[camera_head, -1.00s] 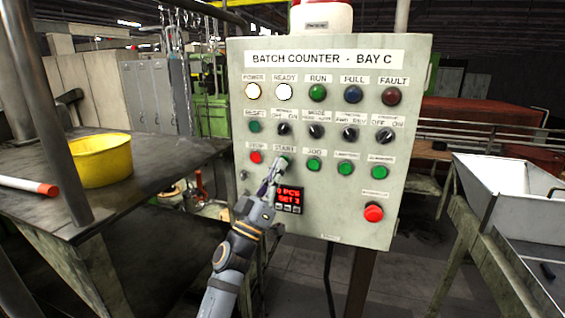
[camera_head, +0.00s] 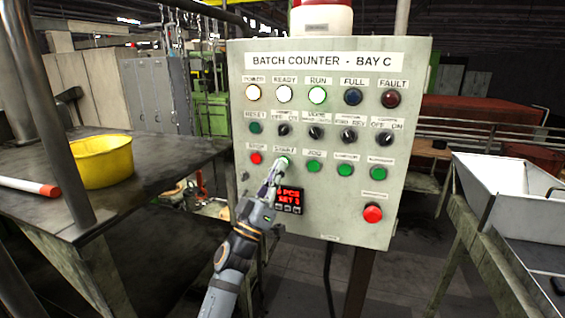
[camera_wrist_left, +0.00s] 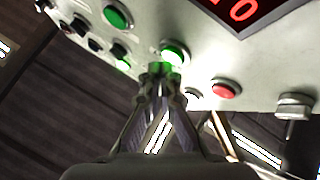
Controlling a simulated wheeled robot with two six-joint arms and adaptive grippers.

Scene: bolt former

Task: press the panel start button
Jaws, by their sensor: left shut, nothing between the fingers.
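The control panel (camera_head: 335,215) reads "BATCH COUNTER - BAY C". Its green START button (camera_head: 286,160) is lit and sits under the START label, right of the red STOP button (camera_head: 255,158). My left gripper (camera_head: 275,173) is shut and empty, its tips at or just below the START button. In the left wrist view the closed fingertips (camera_wrist_left: 162,72) reach the lit green button (camera_wrist_left: 174,52); whether they still touch it I cannot tell. The POWER, READY and RUN lamps (camera_head: 317,95) glow white. My right gripper is not in view.
A red digital display (camera_head: 289,196) sits just below the gripper tips. A red knob (camera_head: 373,213) is at the panel's lower right. A yellow bowl (camera_head: 101,160) stands on the dark table at left. A white hopper (camera_head: 500,205) stands at right.

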